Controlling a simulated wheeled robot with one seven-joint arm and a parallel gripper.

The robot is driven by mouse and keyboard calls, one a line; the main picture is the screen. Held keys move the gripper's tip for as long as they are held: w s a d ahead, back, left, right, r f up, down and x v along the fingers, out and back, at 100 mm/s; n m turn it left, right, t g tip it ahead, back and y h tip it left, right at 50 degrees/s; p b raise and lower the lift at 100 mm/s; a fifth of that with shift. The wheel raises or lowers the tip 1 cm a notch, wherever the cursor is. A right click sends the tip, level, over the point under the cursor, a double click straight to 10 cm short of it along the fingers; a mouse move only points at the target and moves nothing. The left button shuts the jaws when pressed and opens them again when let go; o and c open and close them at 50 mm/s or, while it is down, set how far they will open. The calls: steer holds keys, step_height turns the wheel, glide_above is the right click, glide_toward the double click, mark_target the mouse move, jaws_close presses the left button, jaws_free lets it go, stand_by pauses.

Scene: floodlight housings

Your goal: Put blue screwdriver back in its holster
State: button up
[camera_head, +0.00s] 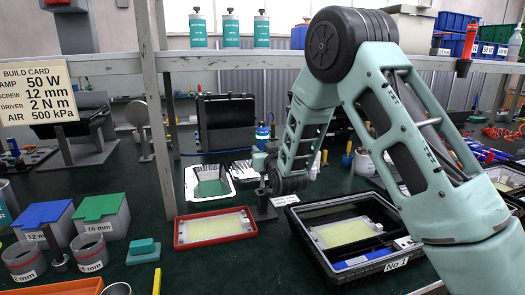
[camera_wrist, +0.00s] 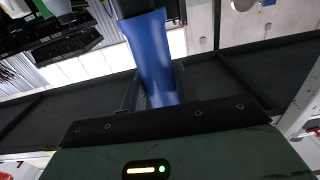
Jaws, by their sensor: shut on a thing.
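My gripper (camera_wrist: 150,95) is shut on the blue screwdriver (camera_wrist: 153,60). Its smooth blue body stands out between the dark fingers in the wrist view, slightly tilted. Its far end meets a dark part at the top, and its tip cannot be made out. In the head view my gripper (camera_head: 266,162) is over the middle of the dark green bench, behind the red tray, partly hidden by my arm. A small blue shape just above it may be the screwdriver. I cannot clearly identify the holster.
A red tray (camera_head: 180,236) with a pale panel lies in front, and a black case (camera_head: 335,275) labelled No 1 stands to its right. A white tray (camera_head: 190,190) is behind. A shelf post (camera_head: 155,110) rises at left. Lidded bins (camera_head: 100,222) and cups stand front left.

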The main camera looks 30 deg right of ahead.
mark_target(263, 176)
steer(key=shift+f+b, duration=0.3)
steer(key=shift+f, duration=0.25)
steer(key=shift+b, duration=0.85)
stand_by(1.6)
steer(key=shift+f+b, duration=3.55)
steer(key=shift+f, duration=0.2)
steer(key=o, duration=1.1)
steer(key=shift+r, duration=0.1)
steer(key=shift+o, duration=0.2)
